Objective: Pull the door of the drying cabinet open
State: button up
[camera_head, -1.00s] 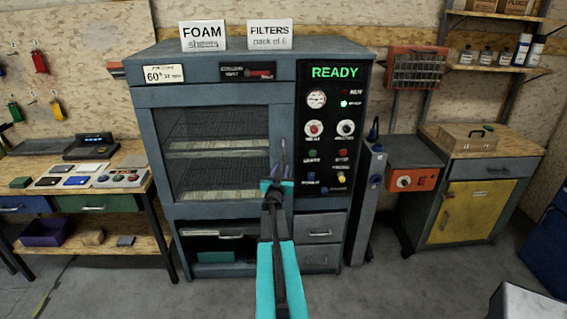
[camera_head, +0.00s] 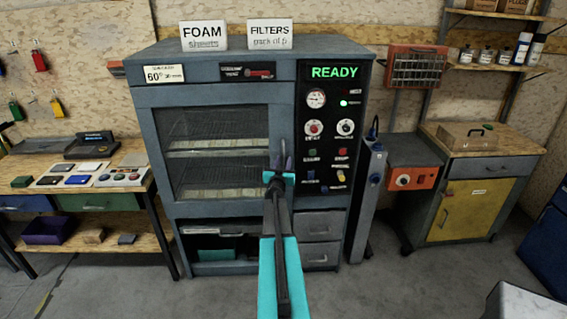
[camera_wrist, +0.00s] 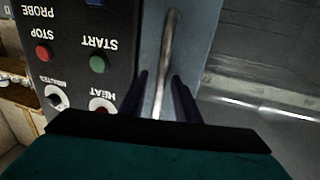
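The drying cabinet (camera_head: 330,55) is a blue-grey box against the wall. Its door (camera_head: 225,96) has a large window with wire shelves visible behind it, and it looks closed. My gripper (camera_head: 279,154) is at the door's right edge, beside the control panel. In the wrist view the metal bar handle (camera_wrist: 170,42) runs upright between the two dark fingers of my gripper (camera_wrist: 160,95). The fingers stand apart, with gaps visible beside the bar.
The control panel (camera_head: 330,130) shows READY, with knobs and buttons close right of my gripper. Drawers (camera_head: 320,225) are below. The floor in front is clear.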

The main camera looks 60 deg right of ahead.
grip_shut()
jog(key=shift+s, duration=0.1)
